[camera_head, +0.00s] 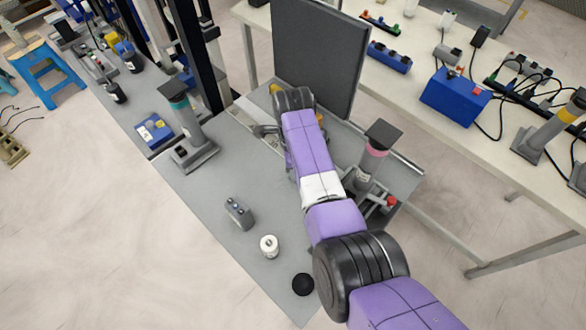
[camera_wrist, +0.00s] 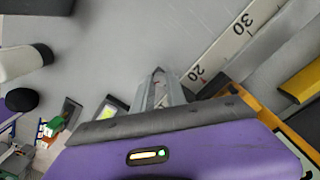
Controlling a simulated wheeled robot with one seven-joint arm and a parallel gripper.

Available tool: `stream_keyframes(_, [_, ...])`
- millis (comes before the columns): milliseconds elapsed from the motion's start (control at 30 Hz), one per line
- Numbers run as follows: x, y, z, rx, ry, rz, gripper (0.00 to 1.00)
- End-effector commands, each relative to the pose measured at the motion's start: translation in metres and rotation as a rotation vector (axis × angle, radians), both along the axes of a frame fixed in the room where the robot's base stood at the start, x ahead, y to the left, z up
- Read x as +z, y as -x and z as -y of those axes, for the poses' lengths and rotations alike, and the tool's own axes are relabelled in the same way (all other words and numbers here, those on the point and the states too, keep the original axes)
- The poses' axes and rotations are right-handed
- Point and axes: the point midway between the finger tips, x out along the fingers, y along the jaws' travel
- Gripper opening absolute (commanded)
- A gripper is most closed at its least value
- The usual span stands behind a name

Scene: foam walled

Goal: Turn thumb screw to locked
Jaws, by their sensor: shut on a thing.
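My gripper (camera_head: 260,131) is at the far part of the grey bench (camera_head: 215,200), low beside the foot of a tall dark panel (camera_head: 318,55). In the wrist view my gripper's fingers (camera_wrist: 160,78) are close together at a grey surface, beside a white scale marked 20 and 30 (camera_wrist: 238,38). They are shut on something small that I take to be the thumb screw. It is mostly hidden by the fingers, so I cannot see which way it is turned. In the head view my arm covers part of this area.
A stand with a teal band (camera_head: 185,115) is left of my gripper; one with a pink band (camera_head: 373,155) is right of my arm. A small grey box (camera_head: 238,212), white cylinder (camera_head: 269,246) and black disc (camera_head: 303,284) are nearer. A yellow bar (camera_wrist: 302,80) lies right of the fingers.

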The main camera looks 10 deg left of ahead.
Motion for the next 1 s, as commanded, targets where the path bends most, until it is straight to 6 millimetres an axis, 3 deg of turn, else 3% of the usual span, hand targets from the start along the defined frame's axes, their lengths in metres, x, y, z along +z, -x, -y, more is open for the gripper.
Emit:
stream_keyframes(433, [0.001,-0.001,0.000,-0.011,0.001,0.002,0.00])
stream_keyframes(467, [0.001,-0.001,0.000,-0.011,0.001,0.002,0.21])
stream_keyframes(567, [0.001,-0.001,0.000,-0.010,0.000,0.001,0.39])
stream_keyframes(867, [0.001,0.000,0.000,-0.009,0.000,0.001,0.39])
stream_keyframes(1000, [0.011,-0.002,-0.001,-0.009,-0.001,0.004,0.39])
